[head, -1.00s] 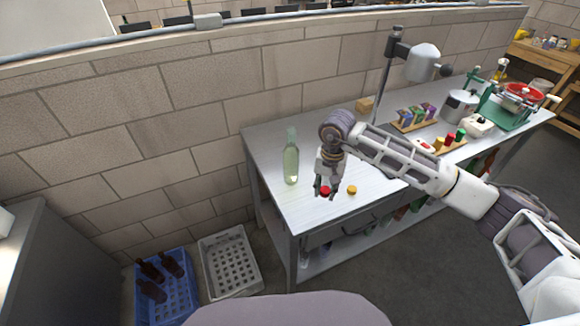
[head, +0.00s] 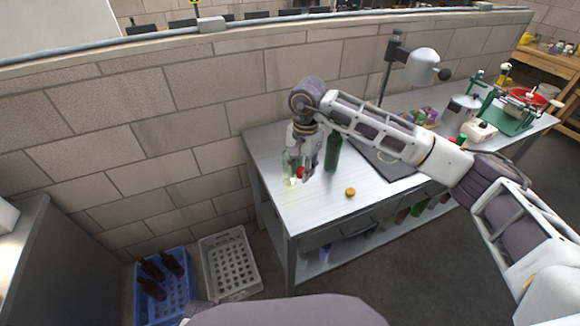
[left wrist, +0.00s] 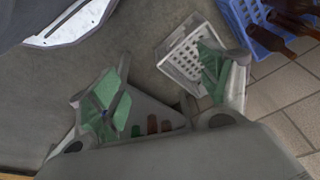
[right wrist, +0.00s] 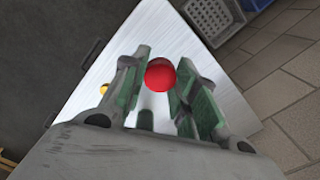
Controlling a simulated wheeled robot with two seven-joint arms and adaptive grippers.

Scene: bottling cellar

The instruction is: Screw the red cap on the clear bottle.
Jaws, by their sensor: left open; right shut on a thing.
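My right gripper (head: 301,172) is shut on the red cap (head: 300,173) above the left part of the metal bench. In the right wrist view the red cap (right wrist: 160,75) sits between the fingertips. The clear bottle (head: 286,168) stands upright on the bench, beside or behind the gripper and largely hidden by it. I cannot tell whether the cap touches the bottle, and the bottle's mouth is hidden. My left gripper (left wrist: 162,88) is open and empty in the left wrist view, over the floor, and is not in the head view.
A yellow cap (head: 350,191) lies on the metal bench (head: 315,207). A dark green bottle (head: 333,152) stands just right of the gripper. A dark mat (head: 393,167) lies under my right arm. A blue crate with brown bottles (head: 161,308) and a grey crate (head: 231,283) stand on the floor.

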